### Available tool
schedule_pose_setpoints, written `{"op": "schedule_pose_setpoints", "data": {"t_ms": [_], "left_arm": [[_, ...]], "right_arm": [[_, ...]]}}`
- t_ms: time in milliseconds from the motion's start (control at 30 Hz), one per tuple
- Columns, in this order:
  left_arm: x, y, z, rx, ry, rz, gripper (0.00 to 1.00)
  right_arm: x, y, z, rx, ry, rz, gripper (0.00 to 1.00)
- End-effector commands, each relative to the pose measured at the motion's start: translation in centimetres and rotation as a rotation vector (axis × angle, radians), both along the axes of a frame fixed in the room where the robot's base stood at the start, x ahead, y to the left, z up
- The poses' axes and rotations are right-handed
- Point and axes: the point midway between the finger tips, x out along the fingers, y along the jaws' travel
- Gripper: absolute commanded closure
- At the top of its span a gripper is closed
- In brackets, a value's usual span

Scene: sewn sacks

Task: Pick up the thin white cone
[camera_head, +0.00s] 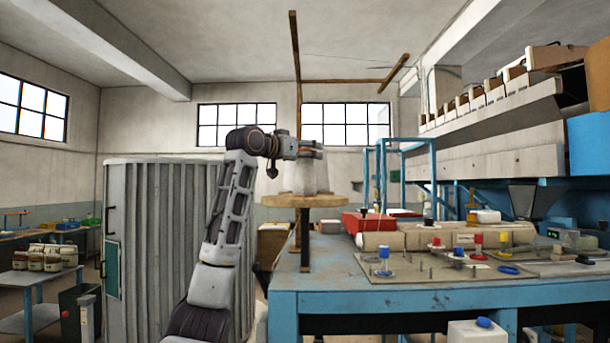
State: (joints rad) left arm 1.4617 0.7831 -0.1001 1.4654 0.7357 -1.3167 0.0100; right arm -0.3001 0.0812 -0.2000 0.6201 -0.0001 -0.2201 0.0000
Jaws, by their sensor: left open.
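Pale, whitish cone-like shapes (306,180) stand close together on a round wooden top (305,201), a little left of the blue table. I cannot tell which of them is the thin white cone. My left arm rises from the bottom of the view and bends over to the right at its top. My left gripper (317,150) is open, seen small and from the side, at the upper part of the pale shapes and partly in front of them. I cannot tell whether it touches them. My right gripper is not in view.
A wooden post (297,75) rises behind the round top. The blue table (400,298) on the right carries a red box (365,222), a pale roll (382,240) and a board with coloured knobs (440,263). A grey corrugated cabinet (155,250) stands behind my arm.

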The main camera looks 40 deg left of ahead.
Motion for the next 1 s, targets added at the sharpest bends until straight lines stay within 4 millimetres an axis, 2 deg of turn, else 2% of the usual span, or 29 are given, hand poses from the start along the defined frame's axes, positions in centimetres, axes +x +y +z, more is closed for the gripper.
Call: {"op": "schedule_pose_setpoints", "data": {"t_ms": [433, 900, 967, 1000], "left_arm": [[0.05, -0.01, -0.07, 0.000, 0.000, 0.000, 0.26], [0.04, 0.00, -0.06, 0.000, 0.000, 0.000, 0.85], [0.04, 0.01, -0.06, 0.000, 0.000, 0.000, 0.92], [0.02, 0.01, -0.03, 0.000, -0.001, 0.000, 0.92]], "right_arm": [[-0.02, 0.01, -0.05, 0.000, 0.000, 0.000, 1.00], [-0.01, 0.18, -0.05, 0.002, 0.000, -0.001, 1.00], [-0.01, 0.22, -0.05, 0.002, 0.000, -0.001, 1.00], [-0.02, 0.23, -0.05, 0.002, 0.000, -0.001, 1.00]]}}
